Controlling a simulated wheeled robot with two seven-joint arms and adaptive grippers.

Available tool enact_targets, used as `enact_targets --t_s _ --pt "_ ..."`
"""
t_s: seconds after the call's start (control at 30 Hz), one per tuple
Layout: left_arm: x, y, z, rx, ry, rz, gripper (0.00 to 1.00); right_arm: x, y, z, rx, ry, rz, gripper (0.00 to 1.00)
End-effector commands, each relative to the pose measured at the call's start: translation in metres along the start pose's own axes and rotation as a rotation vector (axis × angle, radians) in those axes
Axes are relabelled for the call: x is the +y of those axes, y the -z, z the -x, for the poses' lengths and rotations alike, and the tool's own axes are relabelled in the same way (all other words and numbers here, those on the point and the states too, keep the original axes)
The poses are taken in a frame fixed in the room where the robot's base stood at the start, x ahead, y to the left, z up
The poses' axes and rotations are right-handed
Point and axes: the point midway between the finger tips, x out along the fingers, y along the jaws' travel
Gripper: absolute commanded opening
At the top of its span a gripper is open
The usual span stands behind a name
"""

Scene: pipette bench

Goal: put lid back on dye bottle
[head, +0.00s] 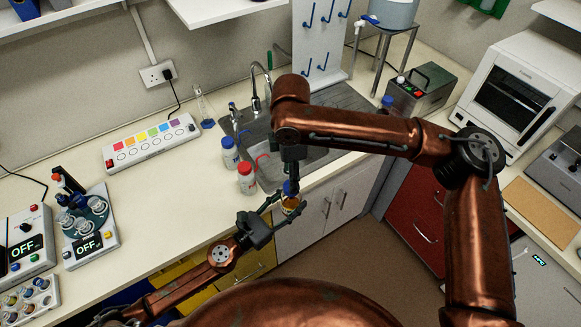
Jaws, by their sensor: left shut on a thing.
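A small dye bottle (290,206) with amber-orange colour shows in the head view, off the counter's front edge. My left gripper (285,208) is shut on it and holds it roughly upright. A blue lid (290,187) shows right above the bottle's neck. I cannot tell whether it is seated or just above. My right gripper (290,168) points down directly over the lid, and its fingertips are small and dark. Whether they are closed on the lid is unclear.
A red-capped bottle (246,178) and a blue-capped bottle (230,152) stand on the counter beside the sink (270,145). A colour-labelled strip box (150,142) and a device with vials (88,222) stand to the left. The counter between them is clear.

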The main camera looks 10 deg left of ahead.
Motion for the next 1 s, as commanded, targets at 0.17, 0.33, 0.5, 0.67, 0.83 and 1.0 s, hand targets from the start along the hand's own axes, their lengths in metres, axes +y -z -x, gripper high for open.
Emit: enact_targets --t_s 0.17,0.33,0.5,0.67,0.83,1.0 --pt "0.0 -0.001 0.0 -0.002 0.0 0.0 0.0 0.0 0.0 -0.027 0.0 0.001 0.0 0.47" --pt "0.0 -0.001 0.0 -0.002 0.0 0.0 0.0 0.0 0.0 -0.042 0.0 0.0 0.0 0.47" --pt "0.0 -0.001 0.0 -0.002 0.0 0.0 0.0 0.0 0.001 -0.047 0.001 -0.001 0.0 0.47" --pt "0.0 -0.001 0.0 -0.002 0.0 0.0 0.0 0.0 0.001 -0.047 0.001 -0.001 0.0 0.47" --pt "0.0 -0.001 0.0 -0.002 0.0 0.0 0.0 0.0 0.001 -0.047 0.001 -0.001 0.0 0.39" --pt "0.0 -0.001 0.0 -0.002 0.0 0.0 0.0 0.0 0.001 -0.047 0.001 -0.001 0.0 0.27"
